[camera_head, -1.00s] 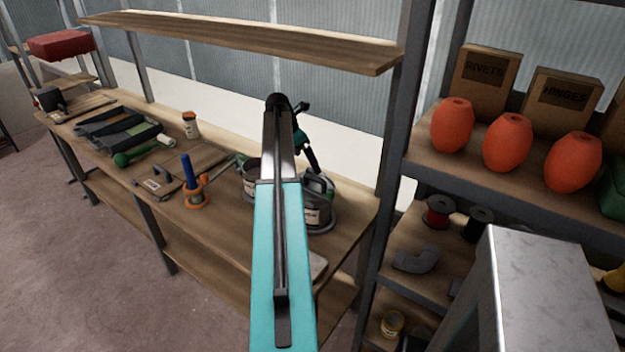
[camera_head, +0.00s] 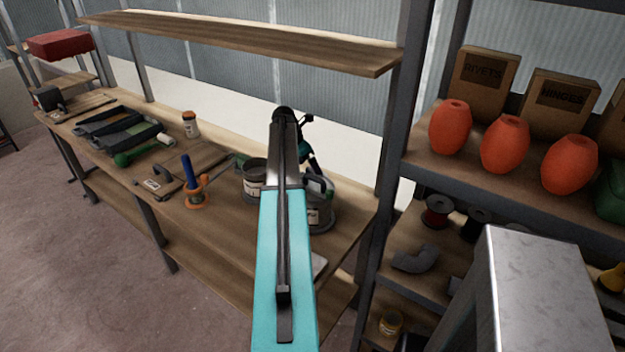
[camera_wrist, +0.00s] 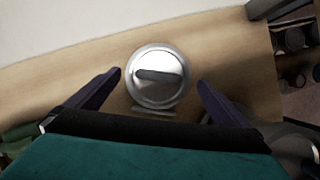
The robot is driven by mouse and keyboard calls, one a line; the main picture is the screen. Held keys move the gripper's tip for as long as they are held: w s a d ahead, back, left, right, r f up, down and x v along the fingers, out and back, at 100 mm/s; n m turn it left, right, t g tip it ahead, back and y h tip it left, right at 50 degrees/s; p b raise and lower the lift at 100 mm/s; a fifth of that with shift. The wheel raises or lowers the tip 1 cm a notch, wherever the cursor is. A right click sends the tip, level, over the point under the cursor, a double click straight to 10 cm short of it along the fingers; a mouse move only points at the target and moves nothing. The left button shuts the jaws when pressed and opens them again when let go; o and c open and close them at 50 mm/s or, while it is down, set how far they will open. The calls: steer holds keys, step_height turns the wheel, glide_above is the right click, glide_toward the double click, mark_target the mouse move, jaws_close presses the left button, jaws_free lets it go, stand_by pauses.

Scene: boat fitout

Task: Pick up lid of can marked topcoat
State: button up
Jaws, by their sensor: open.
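In the wrist view a round silver lid (camera_wrist: 157,92) with a dark bar handle across its top lies centred between my fingers. It seems to sit on a can, most of which is hidden beneath it. My gripper (camera_wrist: 159,80) is open, one finger to each side of the lid, with nothing held. In the head view two labelled cans, one left (camera_head: 253,188) and one right (camera_head: 316,216), stand on the bench, partly hidden by my arm. Their labels are too small to read, so I cannot tell which is marked topcoat.
The wooden bench (camera_head: 225,240) also holds an orange clamp-like tool with a blue handle (camera_head: 190,180), a trowel-like tool (camera_head: 153,184) and a small white jar (camera_head: 190,125). A shelf (camera_head: 250,40) overhangs the bench. A rack post (camera_head: 395,150) stands close on the right.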

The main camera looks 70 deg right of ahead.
mark_target(313, 173)
steer(key=shift+p+x, duration=0.7)
steer(key=shift+x, duration=1.45)
steer(key=shift+c, duration=0.4)
steer(key=c, duration=0.6)
steer(key=shift+c, duration=0.2)
steer(key=shift+r, duration=0.1)
steer(key=shift+r+b, duration=1.2)
steer(key=shift+r, duration=3.75)
